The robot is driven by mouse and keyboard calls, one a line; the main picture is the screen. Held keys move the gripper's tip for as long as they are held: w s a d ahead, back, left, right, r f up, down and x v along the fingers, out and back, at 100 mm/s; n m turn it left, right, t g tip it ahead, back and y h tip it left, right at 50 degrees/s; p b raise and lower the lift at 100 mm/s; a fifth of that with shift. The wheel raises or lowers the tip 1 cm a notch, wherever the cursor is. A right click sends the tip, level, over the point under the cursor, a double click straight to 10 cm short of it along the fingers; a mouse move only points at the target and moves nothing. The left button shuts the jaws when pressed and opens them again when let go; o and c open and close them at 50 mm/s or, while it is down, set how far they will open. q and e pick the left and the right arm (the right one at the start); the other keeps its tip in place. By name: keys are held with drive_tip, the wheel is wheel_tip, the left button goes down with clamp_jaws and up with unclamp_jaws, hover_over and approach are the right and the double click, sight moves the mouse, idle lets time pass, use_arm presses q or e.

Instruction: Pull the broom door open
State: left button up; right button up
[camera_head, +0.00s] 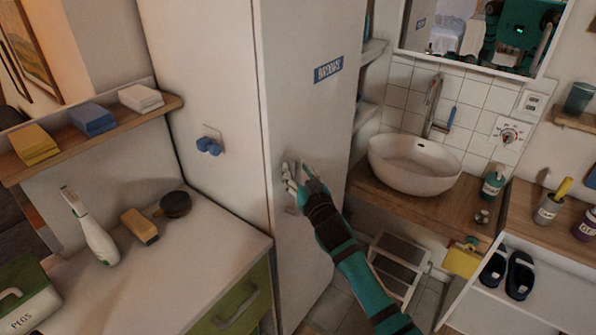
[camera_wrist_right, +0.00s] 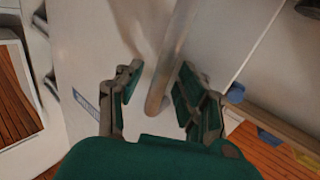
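The broom door (camera_head: 309,115) is the pale cabinet face with a blue "BROOMS" label (camera_head: 328,69), and it looks shut. My right gripper (camera_head: 303,178) is at the door's handle, low on the near side of the door, and hides part of it. In the right wrist view the handle (camera_wrist_right: 157,104) is a grey metal bar. It runs between the two fingers of my right gripper (camera_wrist_right: 160,88), which are open with a gap on each side. The label also shows there (camera_wrist_right: 87,112). My left gripper is not in view.
A basin (camera_head: 415,165) on a wooden counter stands right of the door. A small step stool (camera_head: 397,268) is on the floor beneath. A blue knob (camera_head: 209,146) is on the cabinet side.

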clamp_jaws()
idle(0.3)
drive_tip(key=shift+w+f, duration=0.1)
idle(0.4)
